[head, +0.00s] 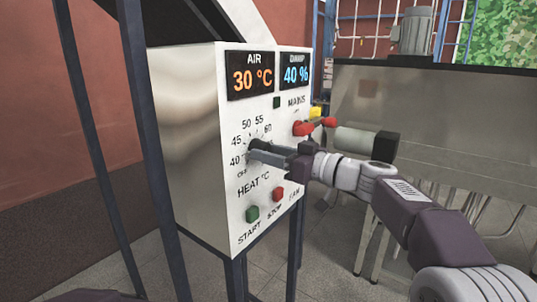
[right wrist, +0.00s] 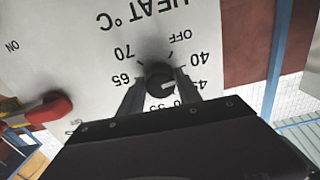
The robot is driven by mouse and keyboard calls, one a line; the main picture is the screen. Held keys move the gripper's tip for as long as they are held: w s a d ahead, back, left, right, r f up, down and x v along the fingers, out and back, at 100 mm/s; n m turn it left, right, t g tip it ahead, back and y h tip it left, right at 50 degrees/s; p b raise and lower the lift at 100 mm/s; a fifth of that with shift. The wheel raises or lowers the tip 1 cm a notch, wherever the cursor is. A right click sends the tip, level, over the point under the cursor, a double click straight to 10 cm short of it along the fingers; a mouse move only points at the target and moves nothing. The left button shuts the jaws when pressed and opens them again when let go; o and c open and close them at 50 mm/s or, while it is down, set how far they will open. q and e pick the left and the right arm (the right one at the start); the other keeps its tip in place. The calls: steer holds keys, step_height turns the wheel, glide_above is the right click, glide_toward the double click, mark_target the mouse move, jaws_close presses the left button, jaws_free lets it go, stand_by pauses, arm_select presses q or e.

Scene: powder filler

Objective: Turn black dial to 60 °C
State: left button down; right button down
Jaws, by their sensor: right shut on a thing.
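The black dial (right wrist: 160,78) is on the white control panel (head: 205,185), under HEAT °C in the right wrist view, where the panel appears upside down. My right gripper (right wrist: 160,82) is shut on the dial, one finger on each side of it. A short pale mark on the dial seems to point toward the 45 side; I cannot read it exactly. In the head view the right gripper (head: 258,146) reaches the panel from the right and hides most of the dial. The air display (head: 250,76) reads 30 °C. My left gripper is not in view.
A red mains switch (head: 303,128) sticks out above and right of the dial. Below are a green start button (head: 252,214) and a red stop button (head: 278,194). The damp display (head: 295,70) reads 40 %. A metal machine (head: 440,120) stands behind at the right.

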steer(key=m+b, duration=0.1)
steer(key=m, duration=0.5)
steer(key=m+b, duration=0.1)
steer(key=m, duration=0.5)
steer(key=m+b, duration=0.1)
steer(key=m, duration=0.5)
steer(key=shift+s+r, duration=0.1)
steer(key=shift+r, duration=0.2)
steer(key=m+p, duration=0.1)
steer(key=m, duration=0.3)
steer(key=shift+m, duration=0.4)
steer(key=m+p, duration=0.3)
steer(key=m, duration=0.3)
steer(key=shift+r, duration=0.1)
steer(key=shift+m+p, duration=0.55)
steer(key=shift+m, duration=0.65)
steer(key=shift+f, duration=0.25)
steer(key=c, duration=0.8)
jaws_free()
steer(key=shift+c, duration=0.2)
